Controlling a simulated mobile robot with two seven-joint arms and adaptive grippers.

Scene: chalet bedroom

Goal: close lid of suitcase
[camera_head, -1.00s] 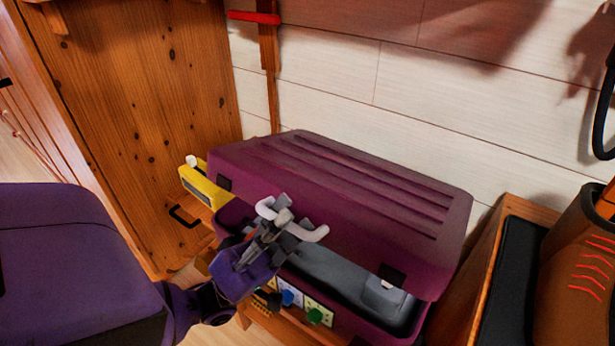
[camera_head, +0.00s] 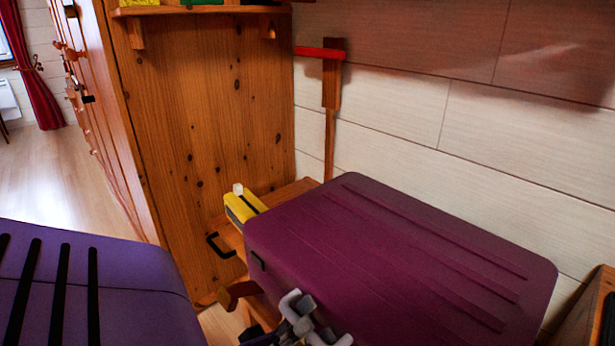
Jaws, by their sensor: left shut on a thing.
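The purple suitcase (camera_head: 400,262) lies on a wooden bench against the white plank wall. Its ridged lid faces up and looks nearly level; its front edge runs out of the bottom of the view, so I cannot tell whether a gap is left there. My left gripper (camera_head: 312,332) is at the bottom edge of the view, at the front left of the lid, its fingers shut close against the suitcase. The fingers are partly cut off by the picture's edge. My right gripper is not in view.
A yellow object (camera_head: 242,207) with a white knob stands behind the suitcase's left end. A tall wooden cabinet (camera_head: 200,130) is at the left. A wooden piece of furniture (camera_head: 590,310) stands close at the right. Open floor (camera_head: 65,150) shows at far left.

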